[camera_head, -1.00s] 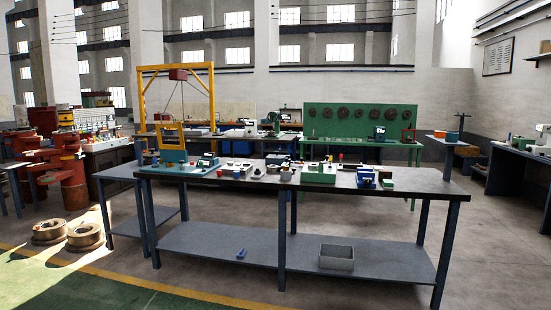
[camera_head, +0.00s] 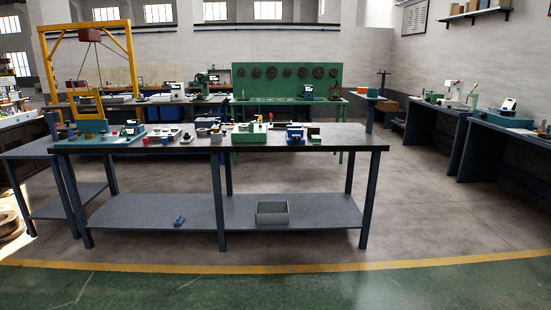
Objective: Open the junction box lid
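Neither of my grippers shows in the head view. I cannot tell which item is the junction box, and no lid can be made out at this distance. Small devices stand in a row on the long dark workbench (camera_head: 350,138). They include a teal fixture (camera_head: 95,137) with a yellow frame at the left, a light grey tray (camera_head: 163,138), a green and white unit (camera_head: 248,134) near the middle and a blue block (camera_head: 294,133) to its right.
An open grey bin (camera_head: 272,212) and a small blue item (camera_head: 179,220) lie on the bench's lower shelf. A green pegboard (camera_head: 287,80) stands behind. More desks (camera_head: 500,124) line the right wall. The floor in front, with a yellow line (camera_head: 300,266), is clear.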

